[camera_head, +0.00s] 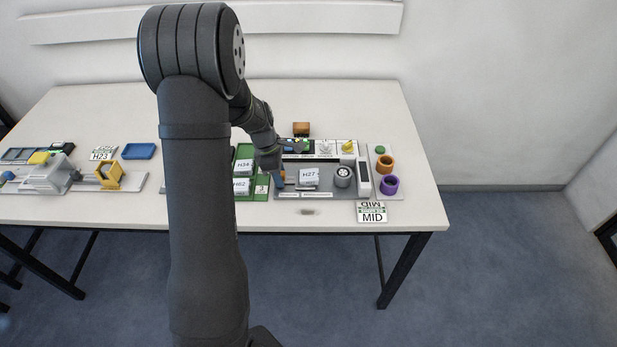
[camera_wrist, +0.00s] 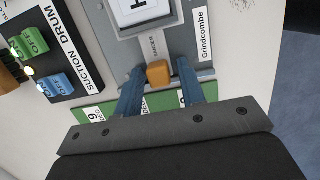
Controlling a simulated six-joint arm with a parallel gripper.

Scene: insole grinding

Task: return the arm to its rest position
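My gripper (camera_head: 277,178) is low over the left part of a grey station board (camera_head: 320,193), by a box labelled H27 (camera_head: 309,176). In the wrist view, the two blue fingers of my gripper (camera_wrist: 161,72) are spread apart. A small orange block (camera_wrist: 158,73) lies between them, with a gap visible on each side. The block sits beside the labelled box (camera_wrist: 168,18). Whether it is part of the station I cannot tell. My arm covers the middle of the table in the head view.
Green board (camera_head: 245,212) with boxes H34 and H62 lies just left of my gripper. Orange (camera_head: 385,163) and purple (camera_head: 389,184) cups stand at the right. A MID card (camera_head: 371,212) lies at the front edge. A blue tray (camera_head: 138,151) is at left.

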